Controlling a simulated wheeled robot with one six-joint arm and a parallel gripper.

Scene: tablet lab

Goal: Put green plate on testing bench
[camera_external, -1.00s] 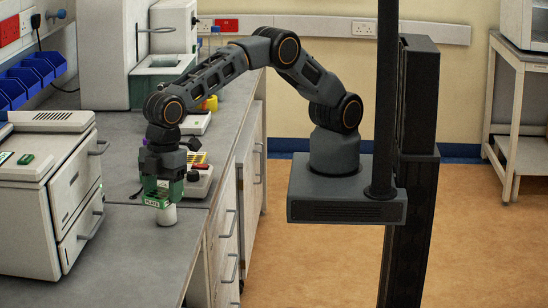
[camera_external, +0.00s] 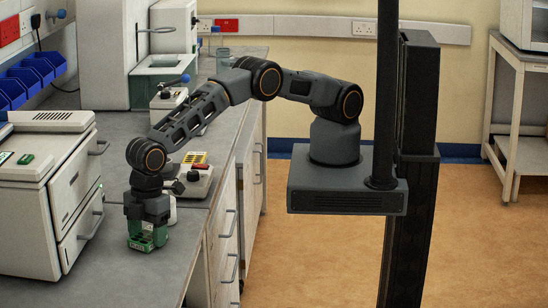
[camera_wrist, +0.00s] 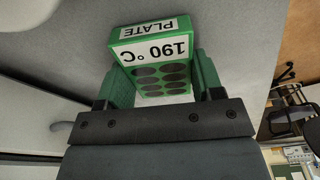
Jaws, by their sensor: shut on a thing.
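My gripper (camera_external: 147,222) points down over the near part of the grey bench (camera_external: 120,280). It is shut on the green plate (camera_external: 147,241), low over the bench top; I cannot tell whether the plate touches it. In the wrist view, the green plate (camera_wrist: 150,32) sits between the fingers of my gripper (camera_wrist: 163,82). Its white labels read "PLATE" and "190 °C" upside down, and dark round wells show below them.
A white machine (camera_external: 40,200) with handled doors stands left of my gripper. A small white container (camera_external: 172,212) is just behind it, partly hidden. A device with a red button (camera_external: 199,178) lies farther back. The bench in front is clear.

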